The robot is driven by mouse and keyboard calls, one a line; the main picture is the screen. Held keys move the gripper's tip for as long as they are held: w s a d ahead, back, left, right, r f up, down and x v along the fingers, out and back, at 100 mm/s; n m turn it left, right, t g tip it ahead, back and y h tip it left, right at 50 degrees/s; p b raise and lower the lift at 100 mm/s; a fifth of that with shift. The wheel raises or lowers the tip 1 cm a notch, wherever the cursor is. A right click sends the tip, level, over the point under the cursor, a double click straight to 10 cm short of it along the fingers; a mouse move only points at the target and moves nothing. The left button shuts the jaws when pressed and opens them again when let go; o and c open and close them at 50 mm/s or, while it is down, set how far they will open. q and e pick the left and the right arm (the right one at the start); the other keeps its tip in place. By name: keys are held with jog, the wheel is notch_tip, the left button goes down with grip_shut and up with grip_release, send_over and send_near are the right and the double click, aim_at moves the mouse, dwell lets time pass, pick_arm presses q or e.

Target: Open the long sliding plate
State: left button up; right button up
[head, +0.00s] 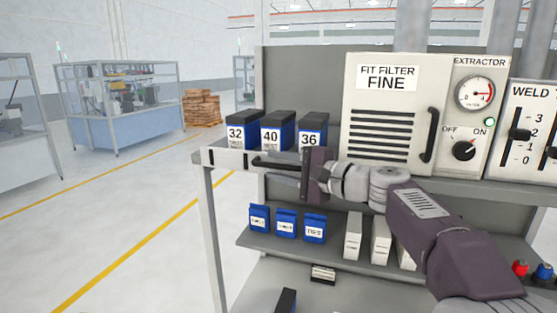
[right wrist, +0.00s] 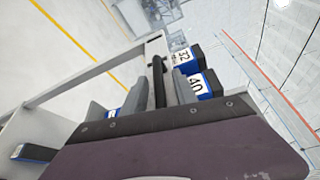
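A long pale plate (head: 228,160) runs along the front edge of the upper shelf in the head view. A dark bar handle (head: 268,163) is on its front. My right gripper (head: 290,167) is at the right part of this handle, pointing left. In the right wrist view, the dark handle (right wrist: 158,68) lies between the two spread fingers of the right gripper (right wrist: 160,92). Gaps seem to show beside the bar, so the fingers look open around it. The plate looks flush with the shelf front. My left gripper is in neither view.
Blue-black boxes marked 32 (head: 236,133), 40 (head: 270,134) and 36 (head: 311,136) stand on the shelf just behind the handle. The filter cabinet (head: 383,75) stands right of them.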

jog(key=shift+s, duration=0.2)
jog(key=shift+c, duration=0.3)
jog(key=shift+a, duration=0.1)
grip_shut()
dwell(0.8)
